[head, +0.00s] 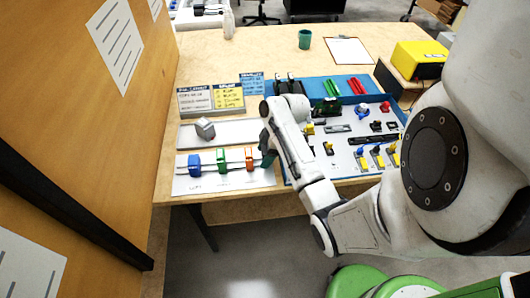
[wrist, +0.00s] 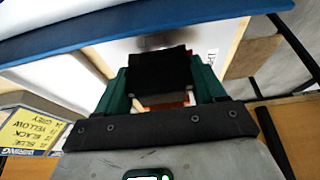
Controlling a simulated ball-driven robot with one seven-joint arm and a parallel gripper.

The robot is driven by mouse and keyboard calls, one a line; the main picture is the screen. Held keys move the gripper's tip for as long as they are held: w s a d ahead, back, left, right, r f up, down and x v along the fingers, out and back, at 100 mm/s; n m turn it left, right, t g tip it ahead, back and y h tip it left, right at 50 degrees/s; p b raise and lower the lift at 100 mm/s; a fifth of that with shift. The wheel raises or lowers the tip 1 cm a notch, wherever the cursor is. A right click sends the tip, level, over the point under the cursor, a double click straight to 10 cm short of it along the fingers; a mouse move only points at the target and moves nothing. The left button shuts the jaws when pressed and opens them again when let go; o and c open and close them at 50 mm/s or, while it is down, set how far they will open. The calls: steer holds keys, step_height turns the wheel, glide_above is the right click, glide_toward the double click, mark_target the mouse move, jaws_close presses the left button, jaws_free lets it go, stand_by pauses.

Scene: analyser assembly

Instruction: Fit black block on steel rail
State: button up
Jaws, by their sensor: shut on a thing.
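The black block (wrist: 157,72) is held between the green fingers of my gripper (wrist: 160,85) in the wrist view. In the head view my gripper (head: 268,155) is at the right end of the steel rail (head: 208,168), just right of the orange block, and the black block is hidden there by the gripper. The rail lies on a white plate and carries a blue block (head: 194,165), a green block (head: 221,160) and an orange block (head: 249,159). I cannot tell whether the black block touches the rail.
A grey cube (head: 205,128) sits on a pale strip behind the rail. Sign cards (head: 228,98) stand further back. A blue-edged parts board (head: 345,145) with several small parts lies right of my gripper. A wooden wall (head: 85,110) rises at the left.

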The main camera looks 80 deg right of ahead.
steer(key=shift+f, duration=0.85)
stand_by(1.3)
steer(key=o, duration=1.1)
steer(key=shift+o, duration=0.3)
steer(key=shift+r, duration=0.1)
step_height(320, 180, up, 7)
steer(key=p, duration=0.6)
steer(key=shift+p, duration=0.3)
